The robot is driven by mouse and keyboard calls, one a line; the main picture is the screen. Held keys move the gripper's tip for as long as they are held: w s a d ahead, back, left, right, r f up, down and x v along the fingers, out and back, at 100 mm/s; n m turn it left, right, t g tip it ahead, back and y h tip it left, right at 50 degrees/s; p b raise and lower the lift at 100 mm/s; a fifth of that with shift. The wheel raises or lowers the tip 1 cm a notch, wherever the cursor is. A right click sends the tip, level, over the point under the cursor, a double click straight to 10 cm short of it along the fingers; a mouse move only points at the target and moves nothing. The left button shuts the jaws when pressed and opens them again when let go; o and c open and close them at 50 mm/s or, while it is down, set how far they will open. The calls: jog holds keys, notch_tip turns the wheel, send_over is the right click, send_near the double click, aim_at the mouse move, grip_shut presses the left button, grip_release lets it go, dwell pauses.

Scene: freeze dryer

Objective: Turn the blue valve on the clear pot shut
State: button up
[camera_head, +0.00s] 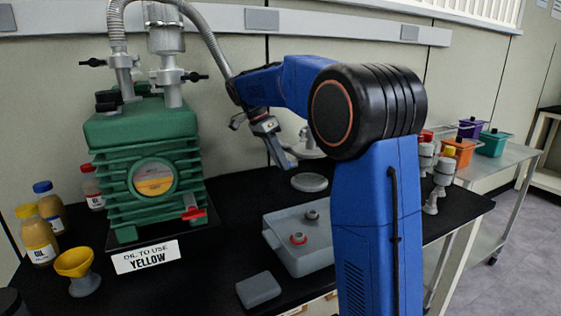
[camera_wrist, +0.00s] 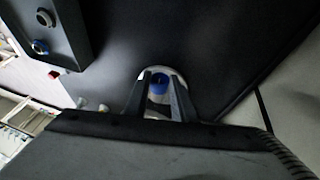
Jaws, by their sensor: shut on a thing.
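In the wrist view a blue valve (camera_wrist: 159,84) sits between the two fingers of my gripper (camera_wrist: 159,80), which is shut on it. A pale round shape (camera_wrist: 174,75) shows around and behind the valve; it may be part of the clear pot. In the head view my gripper (camera_head: 286,163) is above the back of the black bench, left of my blue arm. A pale fitting (camera_head: 308,150) stands just right of it, partly hidden by my arm. The valve cannot be made out in the head view.
A green pump (camera_head: 145,130) with hoses stands on the left, with bottles and a yellow funnel (camera_head: 75,262) beside it. A grey box (camera_head: 315,260) with two ports and a round grey disc (camera_head: 309,182) lie on the bench. A side cart (camera_head: 510,160) holds coloured bins.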

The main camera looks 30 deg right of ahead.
dwell(0.4)
jog(key=o, duration=1.1)
jog(key=shift+c, duration=0.2)
jog(key=v, duration=1.2)
